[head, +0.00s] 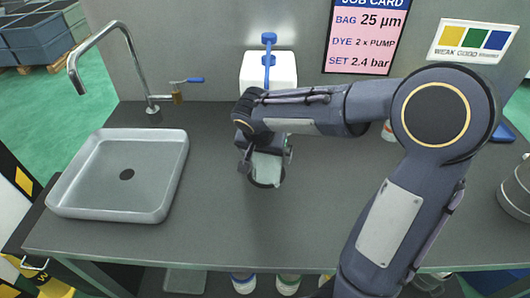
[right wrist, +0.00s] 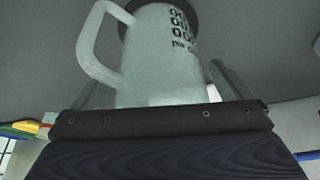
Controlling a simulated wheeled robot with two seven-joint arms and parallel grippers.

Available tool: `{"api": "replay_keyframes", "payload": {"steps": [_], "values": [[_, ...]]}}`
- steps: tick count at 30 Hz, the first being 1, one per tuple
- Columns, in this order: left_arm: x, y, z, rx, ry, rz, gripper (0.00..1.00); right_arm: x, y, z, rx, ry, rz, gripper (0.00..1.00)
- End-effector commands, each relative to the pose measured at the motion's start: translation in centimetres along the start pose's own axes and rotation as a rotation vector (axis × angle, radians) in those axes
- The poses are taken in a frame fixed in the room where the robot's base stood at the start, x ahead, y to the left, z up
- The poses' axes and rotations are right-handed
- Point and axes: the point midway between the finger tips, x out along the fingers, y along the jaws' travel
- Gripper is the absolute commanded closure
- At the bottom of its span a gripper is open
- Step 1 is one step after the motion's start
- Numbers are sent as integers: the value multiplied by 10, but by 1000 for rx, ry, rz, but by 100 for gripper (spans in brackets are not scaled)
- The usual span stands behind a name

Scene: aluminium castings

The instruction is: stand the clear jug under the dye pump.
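The clear jug (head: 267,170) is pale and upright in front of the dye pump, over a dark round spot (head: 262,186) on the counter. In the right wrist view the jug (right wrist: 160,60) shows its handle on the left and dark printed marks. My right gripper (head: 266,158) reaches down over it, one finger on each side; a narrow gap shows beside the right finger in the wrist view. The dye pump (head: 268,70) is a white box with a blue pump head at the back wall. My right arm hides its lower front, so the spout's alignment is unclear. My left gripper is not in view.
A grey sink tray (head: 120,175) with a tall tap (head: 125,40) takes up the left of the counter. A metal vessel (head: 515,190) stands at the right edge. A job card (head: 367,35) hangs behind. The counter (head: 225,225) in front of the jug is clear.

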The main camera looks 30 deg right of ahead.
Motion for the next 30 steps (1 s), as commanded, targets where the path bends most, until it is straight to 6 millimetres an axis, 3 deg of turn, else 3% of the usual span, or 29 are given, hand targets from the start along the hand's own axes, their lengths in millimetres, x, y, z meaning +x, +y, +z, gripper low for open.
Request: {"api": "replay_keyframes", "payload": {"steps": [12, 24, 30], "values": [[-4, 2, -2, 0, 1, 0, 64, -9, 0, -2, 0, 2, -2, 1], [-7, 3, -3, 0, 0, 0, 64, -91, -1, -2, 0, 2, -4, 1], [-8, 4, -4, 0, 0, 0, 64, -117, 0, -1, -1, 1, -1, 1]]}}
